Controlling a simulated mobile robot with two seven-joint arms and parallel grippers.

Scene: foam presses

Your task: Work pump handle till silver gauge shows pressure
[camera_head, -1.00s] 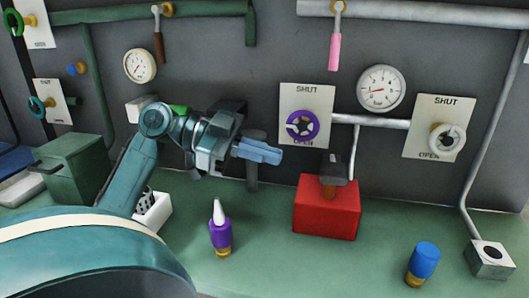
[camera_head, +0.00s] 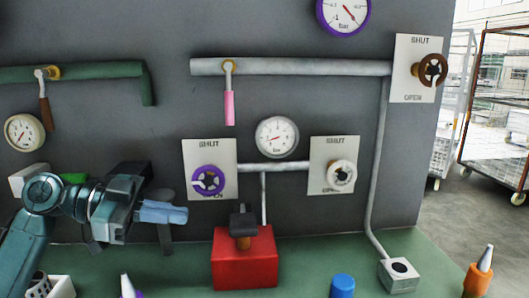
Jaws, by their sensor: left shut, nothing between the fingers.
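The pump is a red box (camera_head: 245,262) on the green bench, with a dark pump handle (camera_head: 242,222) on a short brown shaft standing up from its top. The silver gauge (camera_head: 277,137) has a pale rim and a white face. It hangs on the wall above the pump, and its red needle points to the lower left. My left gripper (camera_head: 163,213) is shut and empty, with its blue fingers pointing right. It is left of the pump handle and apart from it, below and left of the purple wheel. My right gripper is not in view.
A purple wheel (camera_head: 208,180) and a white wheel (camera_head: 342,175) flank the gauge. A pink lever (camera_head: 229,106) hangs above. A purple-rimmed gauge (camera_head: 343,14) and a cream gauge (camera_head: 24,132) are further off.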

